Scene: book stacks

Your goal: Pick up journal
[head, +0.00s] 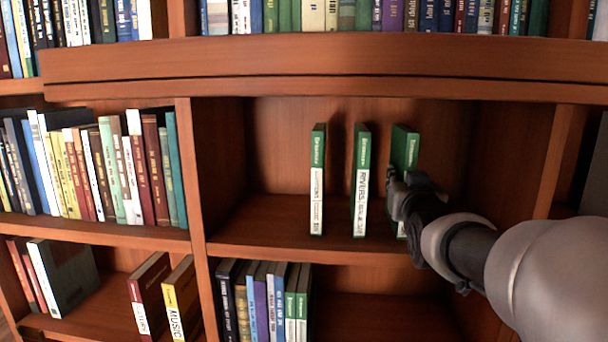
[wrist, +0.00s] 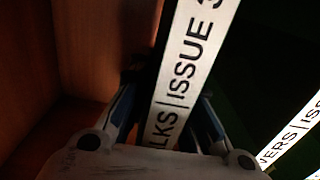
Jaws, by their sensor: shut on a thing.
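Three thin green-and-white journals stand upright and apart in the middle compartment in the head view. The right-hand journal (head: 405,146) has my gripper (head: 396,188) at its front, covering much of its spine. In the wrist view its white spine (wrist: 197,45) reads "LKS | ISSUE", with the rest cut off. My gripper's fingers (wrist: 168,112) lie on both sides of this spine, shut on it. I cannot tell whether its base rests on the shelf. The middle journal (head: 361,180) reads "RIVERS"; its spine also shows in the wrist view (wrist: 298,132). The left journal (head: 318,180) stands farther left.
The wooden shelf (head: 270,240) has bare room left of the journals and some to their right. A divider (head: 196,170) bounds the compartment at left, and a thick shelf edge (head: 300,65) runs above. Books (head: 265,300) fill part of the compartment below.

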